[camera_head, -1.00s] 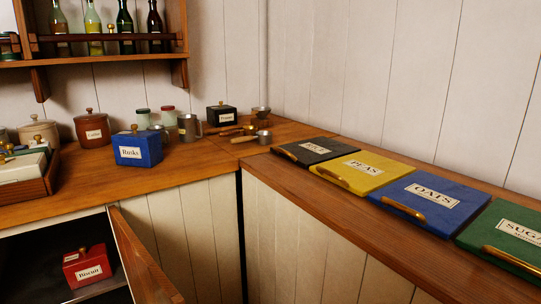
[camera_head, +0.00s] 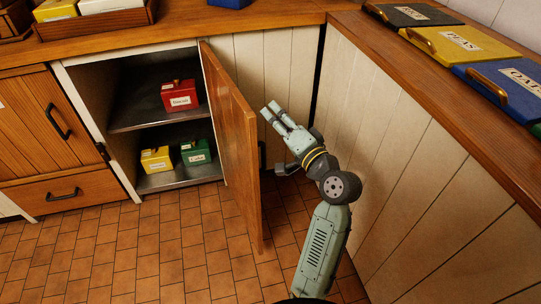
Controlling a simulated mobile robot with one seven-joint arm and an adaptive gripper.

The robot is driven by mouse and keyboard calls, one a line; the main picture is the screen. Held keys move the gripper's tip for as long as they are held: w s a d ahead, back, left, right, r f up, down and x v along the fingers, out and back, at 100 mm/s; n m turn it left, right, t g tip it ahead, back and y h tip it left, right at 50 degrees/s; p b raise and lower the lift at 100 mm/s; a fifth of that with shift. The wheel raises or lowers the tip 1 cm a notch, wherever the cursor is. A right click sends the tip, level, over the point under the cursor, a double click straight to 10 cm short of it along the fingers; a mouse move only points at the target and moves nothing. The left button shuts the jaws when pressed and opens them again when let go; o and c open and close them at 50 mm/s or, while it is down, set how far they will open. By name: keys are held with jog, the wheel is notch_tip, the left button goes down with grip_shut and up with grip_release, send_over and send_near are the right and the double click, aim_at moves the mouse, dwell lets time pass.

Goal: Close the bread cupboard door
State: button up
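The cupboard door (camera_head: 232,135) is a wooden panel hinged at the right side of the cupboard opening. It stands wide open, swung out toward me over the tiled floor. The open cupboard (camera_head: 125,119) shows two dark shelf levels. A dark handle (camera_head: 262,155) shows just beyond the door's right face. My gripper (camera_head: 269,108) is to the right of the door, on its outer side, pointing up and left in the picture. Its two fingers lie close together with nothing between them. I see a gap in the picture between the fingertips and the door.
A red box (camera_head: 180,96) labelled Biscuit sits on the upper shelf. A yellow box (camera_head: 156,160) and a green box (camera_head: 196,153) sit below. A closed wooden cupboard (camera_head: 35,120) stands left. A panelled counter (camera_head: 400,170) bounds the right. The tiled floor (camera_head: 150,255) is clear in front.

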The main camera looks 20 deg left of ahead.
jog(key=d+f, duration=0.1)
jog(key=d+f+m, duration=0.1)
jog(key=d+f, duration=0.1)
jog(key=s+d+f+m, duration=0.1)
jog(key=f, duration=0.1)
jog(key=shift+d+f+g, duration=0.15)
jog(key=shift+f+g, duration=0.1)
jog(key=shift+g, duration=0.15)
jog(key=shift+c, duration=0.6)
jog(key=s+d+f, duration=0.1)
jog(key=s+d+f+m, duration=0.1)
jog(key=d, duration=0.1)
jog(key=s+d+f+m+g, duration=0.1)
jog(key=d+f, duration=0.1)
jog(key=shift+s+y, duration=0.15)
jog(key=shift+y, duration=0.15)
jog(key=c, duration=0.4)
jog(key=shift+a, duration=0.3)
jog(key=shift+c, duration=0.7)
jog(key=p+x, duration=0.2)
jog(key=x, duration=0.8)
jog(key=shift+r, duration=0.15)
grip_shut()
jog(key=shift+s+a+p, duration=0.25)
jog(key=shift+s+a, duration=0.35)
jog(key=shift+s, duration=0.15)
jog(key=shift+s+a+p, duration=0.25)
jog(key=shift+s+a, duration=0.3)
jog(key=shift+s, duration=0.2)
